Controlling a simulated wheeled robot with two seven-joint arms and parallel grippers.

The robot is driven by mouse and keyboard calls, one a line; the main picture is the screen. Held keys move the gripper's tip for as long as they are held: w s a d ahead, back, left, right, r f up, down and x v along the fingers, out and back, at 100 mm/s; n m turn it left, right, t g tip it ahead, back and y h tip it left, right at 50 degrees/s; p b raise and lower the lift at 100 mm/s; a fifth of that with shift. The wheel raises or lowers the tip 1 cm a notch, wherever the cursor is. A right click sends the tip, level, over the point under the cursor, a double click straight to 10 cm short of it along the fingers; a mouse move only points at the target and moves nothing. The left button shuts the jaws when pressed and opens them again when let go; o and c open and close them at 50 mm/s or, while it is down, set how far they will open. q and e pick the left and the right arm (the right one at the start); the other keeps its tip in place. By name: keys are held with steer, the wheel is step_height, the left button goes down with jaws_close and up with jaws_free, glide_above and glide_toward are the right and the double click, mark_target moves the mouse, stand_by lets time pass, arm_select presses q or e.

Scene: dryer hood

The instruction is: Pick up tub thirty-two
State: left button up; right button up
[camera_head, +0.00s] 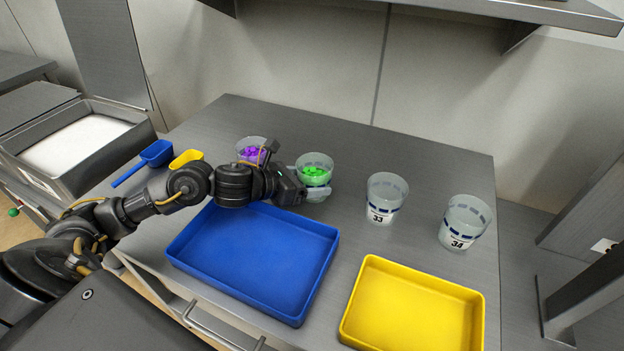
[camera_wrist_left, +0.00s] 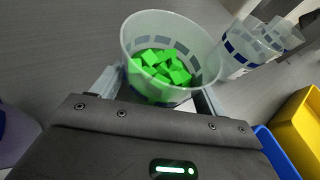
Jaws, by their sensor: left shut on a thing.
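A clear tub of green cubes (camera_head: 318,161) stands upright between the tub of purple pieces and tub 33. My left gripper (camera_head: 308,184) is shut on it, with one finger on each side. In the left wrist view the tub (camera_wrist_left: 170,30) sits between the two fingers (camera_wrist_left: 158,92), with the green cubes inside. Its number label is hidden in both views, and I cannot tell whether its base touches the table. My right gripper is not in view.
A purple-filled tub (camera_head: 252,143) stands behind my left wrist. Empty tubs 33 (camera_head: 380,217) and 34 (camera_head: 458,242) stand to the right. A blue tray (camera_head: 190,262) and a yellow tray (camera_head: 478,318) lie in front. Blue (camera_head: 157,152) and yellow (camera_head: 186,158) scoops lie left.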

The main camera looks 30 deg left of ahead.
mark_target(304, 170)
arm_select(q)
steer(key=shift+r, duration=0.55)
step_height(304, 170, up, 3)
steer(key=shift+s+d+f, duration=0.1)
steer(key=s+d+r+p, duration=0.3)
steer(key=s+p, duration=0.3)
steer(key=p, duration=0.2)
steer(key=s+d+r+p, duration=0.3)
steer(key=s+r+p, duration=0.3)
steer(key=p, duration=0.1)
steer(key=shift+d+p, duration=0.35)
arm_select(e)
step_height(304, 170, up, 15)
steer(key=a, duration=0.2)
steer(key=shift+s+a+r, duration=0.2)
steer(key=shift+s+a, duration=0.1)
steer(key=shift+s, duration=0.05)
